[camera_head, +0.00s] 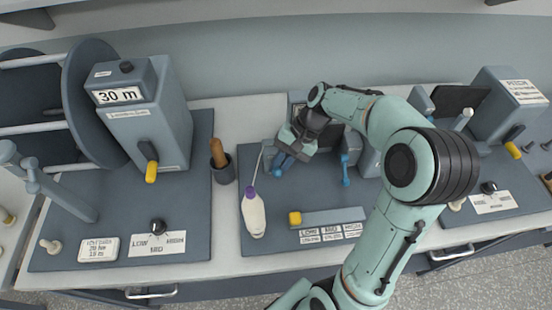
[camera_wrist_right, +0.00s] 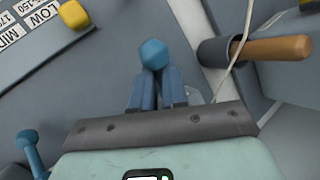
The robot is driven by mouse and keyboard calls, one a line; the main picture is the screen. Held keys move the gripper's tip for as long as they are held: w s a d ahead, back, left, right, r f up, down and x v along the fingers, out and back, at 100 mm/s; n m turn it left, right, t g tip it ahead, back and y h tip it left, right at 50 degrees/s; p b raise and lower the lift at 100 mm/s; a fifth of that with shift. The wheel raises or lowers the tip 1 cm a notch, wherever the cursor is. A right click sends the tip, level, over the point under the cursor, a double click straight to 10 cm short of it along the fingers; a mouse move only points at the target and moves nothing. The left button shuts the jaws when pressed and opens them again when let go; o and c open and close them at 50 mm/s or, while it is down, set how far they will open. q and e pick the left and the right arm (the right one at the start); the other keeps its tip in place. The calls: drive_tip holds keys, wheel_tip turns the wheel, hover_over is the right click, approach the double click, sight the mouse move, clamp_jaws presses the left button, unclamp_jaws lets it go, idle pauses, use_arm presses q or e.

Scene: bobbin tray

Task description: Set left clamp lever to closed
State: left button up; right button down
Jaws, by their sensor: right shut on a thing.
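The left clamp lever's blue knob (camera_wrist_right: 153,53) shows in the right wrist view, between and just past my fingertips. My right gripper (camera_wrist_right: 155,78) is shut on it. In the head view my right gripper (camera_head: 283,163) points down at the middle panel and largely hides this lever. A matching blue lever (camera_head: 345,172), the right one, stands upright to its right; it also shows at the lower left of the wrist view (camera_wrist_right: 30,150). My left gripper is not in view.
A white bottle with a purple tip (camera_head: 254,214) stands just in front of my gripper. A holder with a wooden-handled tool (camera_head: 222,165) is to the left. A slider with a yellow knob (camera_head: 295,218) lies in front, its strip clear.

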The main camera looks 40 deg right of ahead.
drive_tip(key=shift+s+a, duration=0.1)
drive_tip(key=shift+a, duration=0.25)
drive_tip(key=c, duration=1.2)
unclamp_jaws()
drive_tip(key=shift+o, duration=1.2)
drive_tip(key=shift+r, duration=0.1)
drive_tip(key=shift+s+a, duration=0.1)
drive_tip(key=shift+s, duration=0.05)
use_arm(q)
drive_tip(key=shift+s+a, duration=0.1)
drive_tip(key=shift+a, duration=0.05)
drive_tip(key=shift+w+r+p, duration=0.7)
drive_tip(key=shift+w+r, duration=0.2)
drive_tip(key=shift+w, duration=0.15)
use_arm(e)
drive_tip(key=v, duration=1.3)
drive_tip(key=shift+d+r, duration=0.2)
